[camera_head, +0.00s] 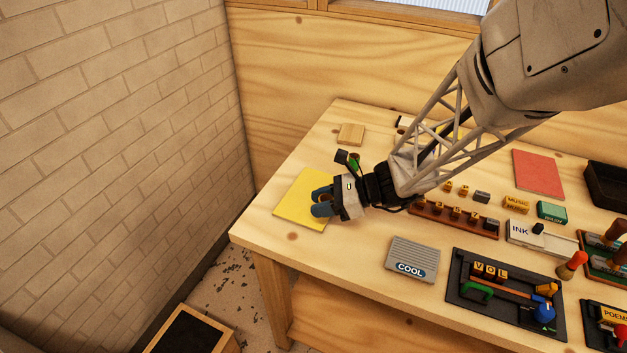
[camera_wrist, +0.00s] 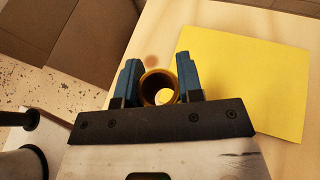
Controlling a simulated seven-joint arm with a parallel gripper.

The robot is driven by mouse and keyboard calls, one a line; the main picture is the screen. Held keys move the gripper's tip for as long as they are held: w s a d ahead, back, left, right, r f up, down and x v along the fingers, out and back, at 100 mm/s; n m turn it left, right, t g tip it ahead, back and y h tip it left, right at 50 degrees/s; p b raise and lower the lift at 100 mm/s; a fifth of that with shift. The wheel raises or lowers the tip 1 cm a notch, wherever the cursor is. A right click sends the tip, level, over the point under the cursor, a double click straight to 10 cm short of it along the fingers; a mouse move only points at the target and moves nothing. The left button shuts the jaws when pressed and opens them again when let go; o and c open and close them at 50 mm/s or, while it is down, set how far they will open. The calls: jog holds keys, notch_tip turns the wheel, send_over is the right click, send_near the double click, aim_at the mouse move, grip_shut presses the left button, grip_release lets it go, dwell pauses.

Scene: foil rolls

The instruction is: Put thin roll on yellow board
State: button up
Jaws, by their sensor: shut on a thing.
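The yellow board (camera_head: 296,203) lies flat on the wooden table near its left corner. It also shows at the right in the wrist view (camera_wrist: 245,85). My gripper (camera_head: 319,202) is over the right part of the board in the head view. In the wrist view, its blue fingers (camera_wrist: 159,62) are shut on a hollow, golden-brown roll (camera_wrist: 146,90), seen end-on as a ring. The roll appears beside the board's left edge in that view. The fingers hide the roll in the head view. I cannot tell its height above the board.
A grey block marked COOL (camera_head: 412,258) and a black tray with VOL letters (camera_head: 503,290) lie at the front. A small wooden square (camera_head: 351,134) sits behind the board. A brick wall (camera_head: 110,150) stands at the left.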

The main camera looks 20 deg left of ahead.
jog(key=w+a, duration=0.4)
jog(key=w, duration=0.1)
jog(key=w+a+f, duration=0.1)
jog(key=w+a, duration=0.2)
jog(key=shift+f, duration=0.1)
dwell(0.3)
jog(key=shift+f, duration=1.7)
jog(key=shift+f, duration=0.1)
jog(key=o, duration=0.9)
jog(key=shift+w+d, duration=0.1)
jog(key=shift+r+v, duration=0.15)
jog(key=shift+v, duration=2.85)
jog(key=shift+r+v, duration=0.1)
jog(key=shift+v, duration=2.85)
